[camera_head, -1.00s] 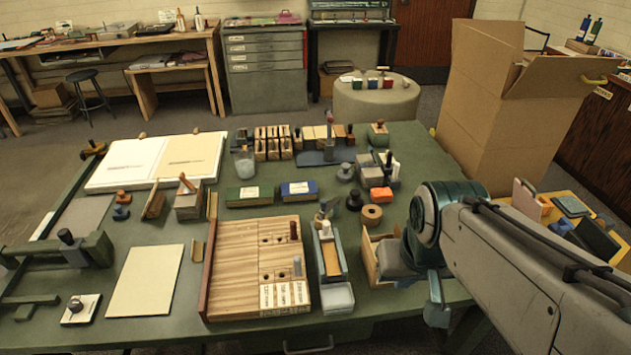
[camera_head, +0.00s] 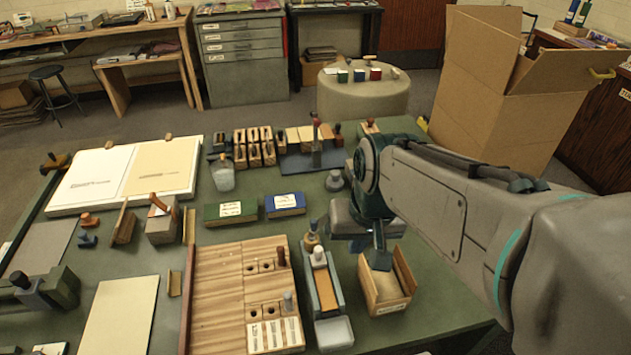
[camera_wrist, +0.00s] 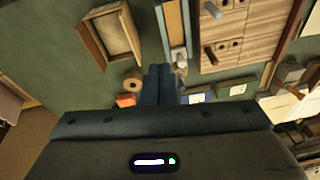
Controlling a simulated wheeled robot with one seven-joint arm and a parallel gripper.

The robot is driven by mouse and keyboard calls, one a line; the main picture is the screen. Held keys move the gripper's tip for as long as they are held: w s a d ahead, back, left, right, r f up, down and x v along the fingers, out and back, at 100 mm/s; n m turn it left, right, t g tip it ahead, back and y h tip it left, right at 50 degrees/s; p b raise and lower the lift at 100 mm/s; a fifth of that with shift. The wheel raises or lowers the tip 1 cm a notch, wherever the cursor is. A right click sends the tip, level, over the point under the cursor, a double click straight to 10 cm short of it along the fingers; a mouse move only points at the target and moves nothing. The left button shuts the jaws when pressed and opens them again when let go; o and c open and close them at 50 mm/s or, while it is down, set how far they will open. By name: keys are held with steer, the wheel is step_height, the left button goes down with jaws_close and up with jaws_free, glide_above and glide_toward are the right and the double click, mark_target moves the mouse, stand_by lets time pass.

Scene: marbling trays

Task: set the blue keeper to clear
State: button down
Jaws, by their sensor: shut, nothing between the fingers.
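A wooden board (camera_head: 218,290) with rows of holes lies on the table. A blue-grey peg (camera_head: 288,302), which looks like the blue keeper, stands upright at the right end of the nearer row of holes; it also shows in the wrist view (camera_wrist: 214,10). A dark red-brown peg (camera_head: 281,257) stands at the right end of the farther row. White labels (camera_head: 275,334) lie below the holes, too small to read. My gripper (camera_head: 380,260) is shut and empty, right of the board and clear of both pegs. Its closed fingers show in the wrist view (camera_wrist: 158,72).
A narrow tray (camera_head: 334,303) with a white knob (camera_head: 319,256) lies between the board and my gripper. An open wooden box (camera_head: 372,294) stands near my gripper. Green (camera_head: 229,211) and blue (camera_head: 285,204) books lie behind the board. A cardboard box (camera_head: 490,100) stands right.

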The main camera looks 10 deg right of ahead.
steer(key=w+d+f+m+g+y+p, duration=0.2)
steer(key=w+d+m+g+y, duration=0.15)
steer(key=w+m, duration=0.7)
steer(key=m+t+y+p, duration=0.2)
steer(key=m+y+p, duration=0.25)
steer(key=m, duration=0.25)
glide_toward(321, 219)
steer(key=s+a+f, duration=0.1)
steer(key=s+f, duration=0.1)
steer(key=s, duration=0.1)
steer(key=a, duration=0.2)
steer(key=a+f, duration=0.1)
steer(key=a, duration=0.1)
steer(key=shift+w+a+p, duration=0.15)
steer(key=shift+a+p, duration=0.05)
steer(key=shift+p, duration=0.1)
